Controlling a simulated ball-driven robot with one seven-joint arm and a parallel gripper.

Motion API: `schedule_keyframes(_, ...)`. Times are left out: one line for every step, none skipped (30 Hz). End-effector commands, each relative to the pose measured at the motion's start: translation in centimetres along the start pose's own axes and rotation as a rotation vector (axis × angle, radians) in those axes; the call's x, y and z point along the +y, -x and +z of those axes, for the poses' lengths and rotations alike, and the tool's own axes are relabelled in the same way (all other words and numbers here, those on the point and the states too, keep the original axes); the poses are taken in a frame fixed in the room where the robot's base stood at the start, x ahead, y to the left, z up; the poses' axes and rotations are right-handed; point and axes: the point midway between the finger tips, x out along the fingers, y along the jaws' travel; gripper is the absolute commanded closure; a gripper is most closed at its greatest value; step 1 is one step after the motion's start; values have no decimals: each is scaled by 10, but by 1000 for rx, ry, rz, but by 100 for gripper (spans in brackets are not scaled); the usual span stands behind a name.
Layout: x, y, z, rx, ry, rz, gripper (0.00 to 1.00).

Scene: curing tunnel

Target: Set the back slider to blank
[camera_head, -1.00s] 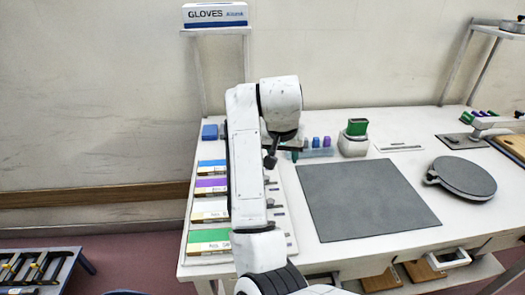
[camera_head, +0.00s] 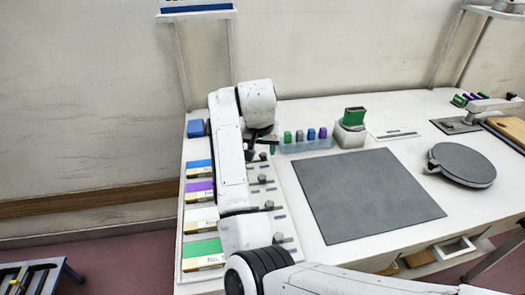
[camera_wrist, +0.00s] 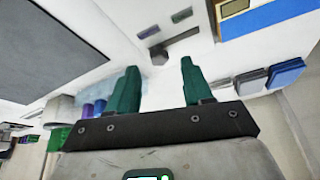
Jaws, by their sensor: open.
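The slider board (camera_head: 190,272) lies along the left side of the table, with blue, purple, white and green labels and a row of dark knobs. The back slider's knob (camera_head: 262,156) is by the blue label (camera_head: 199,166), partly hidden by my arm. My gripper (camera_head: 266,149) is over the board's back end, open and empty. In the wrist view its two green fingers (camera_wrist: 158,82) are apart. I cannot read any blank mark.
A blue block (camera_head: 195,128) sits behind the board. A grey mat (camera_head: 365,205) covers the middle; a round grey plate (camera_head: 462,163) is right.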

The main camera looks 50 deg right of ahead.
Motion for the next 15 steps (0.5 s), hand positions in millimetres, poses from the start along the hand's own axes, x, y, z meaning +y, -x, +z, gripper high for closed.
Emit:
schedule_keyframes(0, -8, 0, -1, 0, 1, 50)
schedule_keyframes(0, -11, 0, -1, 0, 2, 50)
schedule_keyframes(0, -16, 0, -1, 0, 2, 50)
schedule_keyframes(0, -18, 0, 0, 0, 1, 50)
schedule_keyframes(0, -21, 0, 0, 0, 1, 50)
schedule_keyframes(0, -23, 0, 0, 0, 1, 50)
schedule_keyframes(0, -25, 0, 0, 0, 1, 50)
schedule_keyframes(0, -26, 0, 0, 0, 1, 50)
schedule_keyframes(0, -27, 0, 1, 0, 1, 50)
schedule_keyframes(0, -28, 0, 1, 0, 1, 50)
schedule_keyframes(0, -28, 0, 1, 0, 1, 50)
schedule_keyframes(0, -28, 0, 1, 0, 0, 50)
schedule_keyframes(0, -28, 0, 1, 0, 0, 50)
schedule_keyframes(0, -28, 0, 1, 0, 0, 50)
schedule_keyframes(0, -28, 0, 1, 0, 0, 50)
